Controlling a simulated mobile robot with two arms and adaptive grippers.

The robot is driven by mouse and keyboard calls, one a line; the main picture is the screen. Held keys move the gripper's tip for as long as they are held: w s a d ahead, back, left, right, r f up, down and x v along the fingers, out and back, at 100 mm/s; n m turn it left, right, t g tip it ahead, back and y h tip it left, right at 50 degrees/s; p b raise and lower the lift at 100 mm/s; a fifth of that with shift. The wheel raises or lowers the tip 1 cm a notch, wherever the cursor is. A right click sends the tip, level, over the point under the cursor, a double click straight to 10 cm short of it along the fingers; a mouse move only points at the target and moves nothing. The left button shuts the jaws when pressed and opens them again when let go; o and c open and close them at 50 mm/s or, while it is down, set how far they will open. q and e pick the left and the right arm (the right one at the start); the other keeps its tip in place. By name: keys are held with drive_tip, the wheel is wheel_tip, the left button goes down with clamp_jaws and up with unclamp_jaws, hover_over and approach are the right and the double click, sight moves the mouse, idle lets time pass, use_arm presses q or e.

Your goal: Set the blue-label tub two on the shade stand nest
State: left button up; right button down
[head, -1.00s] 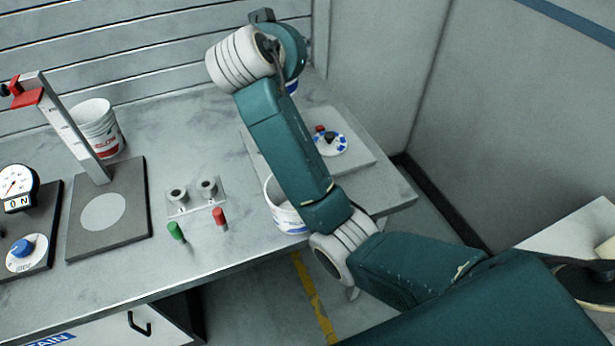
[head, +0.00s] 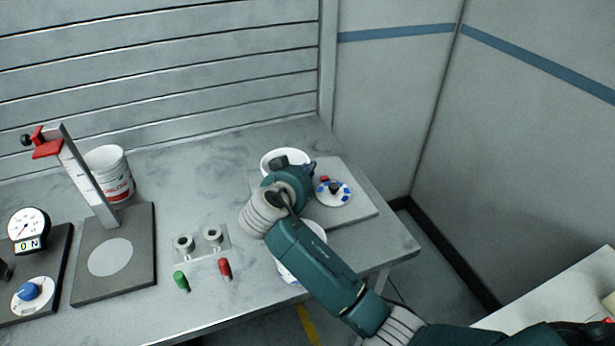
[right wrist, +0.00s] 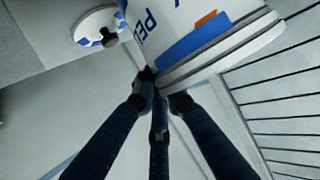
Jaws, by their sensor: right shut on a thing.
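My right gripper (right wrist: 158,88) is shut on a white tub with a blue label and an orange patch (right wrist: 205,38), seen tilted and cut off in the right wrist view. In the head view, this tub (head: 285,156) shows as a white rim at the back right, beyond my right gripper (head: 288,178), which hides most of its body. Whether the tub touches the surface below cannot be told. A second white tub (head: 290,272) stands nearer the front edge, partly behind my arm. No number is readable on either tub. My left gripper is out of view.
A grey plate (head: 352,208) with a blue-and-white dial (head: 334,193) lies at the right. A red-label tub (head: 110,176) stands behind a post stand (head: 92,282) with a pale disc.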

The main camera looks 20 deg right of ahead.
wheel_tip(320, 180, down, 4)
drive_tip(key=shift+r, duration=0.2)
drive_tip(key=c, duration=1.8)
unclamp_jaws()
drive_tip(key=shift+r, duration=0.1)
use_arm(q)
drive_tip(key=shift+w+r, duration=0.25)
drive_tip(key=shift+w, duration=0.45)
